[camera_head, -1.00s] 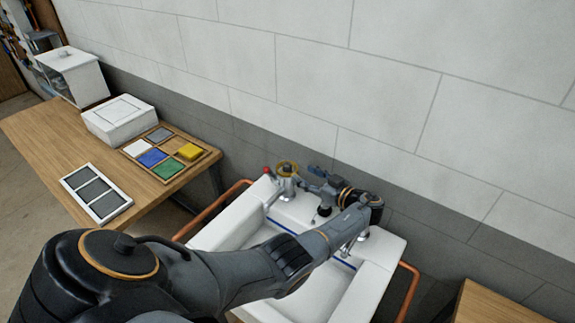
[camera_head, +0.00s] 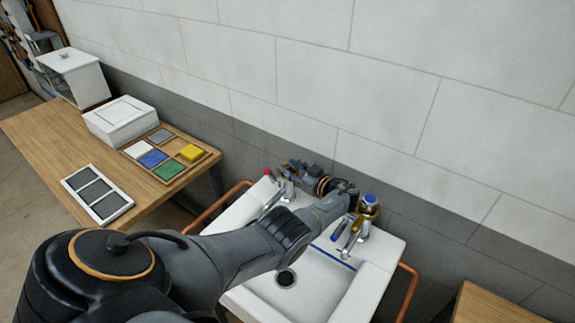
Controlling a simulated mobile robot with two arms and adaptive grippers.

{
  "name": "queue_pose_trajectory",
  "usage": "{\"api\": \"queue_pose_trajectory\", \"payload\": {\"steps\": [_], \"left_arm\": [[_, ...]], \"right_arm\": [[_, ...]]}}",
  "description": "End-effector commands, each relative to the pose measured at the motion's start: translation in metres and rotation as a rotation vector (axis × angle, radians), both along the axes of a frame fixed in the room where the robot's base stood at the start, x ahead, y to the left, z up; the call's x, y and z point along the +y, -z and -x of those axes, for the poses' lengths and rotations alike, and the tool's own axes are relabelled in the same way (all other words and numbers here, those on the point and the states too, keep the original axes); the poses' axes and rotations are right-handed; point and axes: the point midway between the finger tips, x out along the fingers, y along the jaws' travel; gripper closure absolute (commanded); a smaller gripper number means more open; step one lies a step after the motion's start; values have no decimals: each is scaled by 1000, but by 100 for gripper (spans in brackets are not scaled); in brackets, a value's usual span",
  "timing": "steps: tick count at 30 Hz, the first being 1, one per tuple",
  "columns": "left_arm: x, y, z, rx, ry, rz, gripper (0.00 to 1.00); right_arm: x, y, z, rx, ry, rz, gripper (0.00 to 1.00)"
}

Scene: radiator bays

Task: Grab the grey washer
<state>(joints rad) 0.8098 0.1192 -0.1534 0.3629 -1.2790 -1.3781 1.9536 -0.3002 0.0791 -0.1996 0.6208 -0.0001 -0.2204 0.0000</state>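I cannot make out a grey washer for certain. A flat grey square (camera_head: 160,136) lies in the back compartment of the wooden tray (camera_head: 206,163) on the bench. My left gripper (camera_head: 286,168) is at the back of the sink by the red-topped left tap (camera_head: 288,190), pointing left and partly hiding it. Its fingers are small and dark, so whether they are open or shut is unclear. The blue-topped right tap (camera_head: 369,199) has brass-coloured parts around it and stands to the right of my wrist. My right gripper is not in view.
The white sink (camera_head: 384,252) lies under my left arm. Blue, green, white and yellow squares share the tray. Copper pipes (camera_head: 408,292) flank the sink.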

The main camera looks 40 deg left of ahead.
Motion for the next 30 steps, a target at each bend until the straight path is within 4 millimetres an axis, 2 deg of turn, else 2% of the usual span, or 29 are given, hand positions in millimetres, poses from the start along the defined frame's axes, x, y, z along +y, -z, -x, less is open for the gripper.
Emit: {"api": "queue_pose_trajectory", "payload": {"steps": [1,3,17,23,26,30], "left_arm": [[0,0,0,0,0,0,77],[0,0,0,0,0,0,91],[0,-3,0,0,0,0,92],[0,-21,0,-2,0,0,92],[0,-38,0,-3,2,0,92],[-6,-47,11,-1,2,0,92]], "right_arm": [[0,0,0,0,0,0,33],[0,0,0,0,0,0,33],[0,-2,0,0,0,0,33],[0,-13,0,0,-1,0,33],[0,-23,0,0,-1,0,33],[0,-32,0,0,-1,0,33]]}}
